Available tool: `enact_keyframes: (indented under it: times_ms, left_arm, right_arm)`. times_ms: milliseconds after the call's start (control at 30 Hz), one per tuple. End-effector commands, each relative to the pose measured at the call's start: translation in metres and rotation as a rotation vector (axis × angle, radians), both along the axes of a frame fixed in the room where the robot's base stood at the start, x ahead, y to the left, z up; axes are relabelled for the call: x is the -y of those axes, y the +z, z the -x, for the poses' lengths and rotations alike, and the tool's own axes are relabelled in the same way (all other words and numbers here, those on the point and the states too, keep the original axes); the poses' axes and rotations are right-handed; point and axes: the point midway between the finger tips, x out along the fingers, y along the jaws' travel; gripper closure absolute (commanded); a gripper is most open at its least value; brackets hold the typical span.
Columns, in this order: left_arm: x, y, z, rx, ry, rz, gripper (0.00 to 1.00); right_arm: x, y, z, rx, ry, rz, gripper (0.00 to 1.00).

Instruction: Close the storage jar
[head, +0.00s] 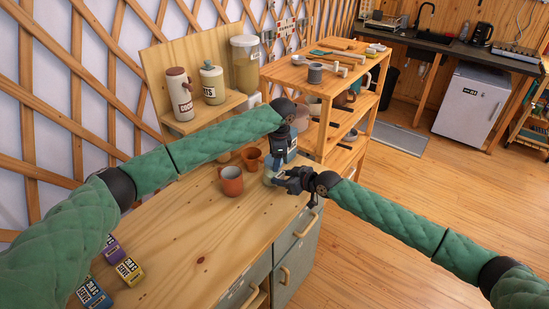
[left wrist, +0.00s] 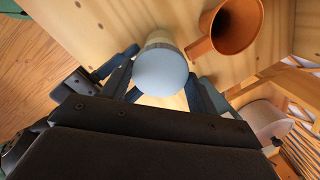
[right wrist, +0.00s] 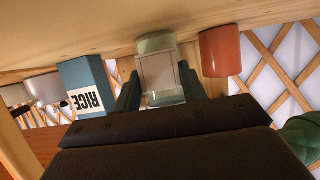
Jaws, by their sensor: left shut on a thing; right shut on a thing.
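The storage jar (head: 268,177) stands on the wooden counter, pale green at its base, mostly hidden by my grippers. My right gripper (head: 284,180) is shut on the jar's body from the side; the right wrist view shows the jar (right wrist: 157,43) between its fingers. My left gripper (head: 277,158) is above the jar. In the left wrist view a round pale blue lid (left wrist: 161,72) lies between its fingers, over the jar body (left wrist: 160,38), and the gripper is shut on it. I cannot tell whether the lid is fully seated.
Two terracotta mugs (head: 231,181) (head: 253,158) stand close left of the jar. A blue rice box (right wrist: 84,85) stands beyond it. Small boxes (head: 128,270) lie at the counter's near left. A shelf of canisters (head: 181,94) is behind. The front counter is clear.

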Motion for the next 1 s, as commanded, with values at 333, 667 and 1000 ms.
enact_keyframes:
  times_ms: [333, 667, 1000]
  left_arm:
    - [-0.0017, 0.0006, -0.0015, -0.055, -0.494, -0.048, 0.68]
    - [-0.0015, 0.0004, -0.0013, -0.094, -0.824, -0.079, 0.67]
    - [-0.0004, 0.0003, -0.0007, -0.094, -0.822, -0.077, 0.67]
  right_arm:
    - [0.0012, -0.0008, -0.0001, -0.002, -0.001, 0.001, 1.00]
    - [0.0015, -0.0009, -0.0003, -0.002, -0.001, 0.001, 1.00]
    - [0.0014, -0.0009, -0.0005, -0.001, -0.002, 0.002, 1.00]
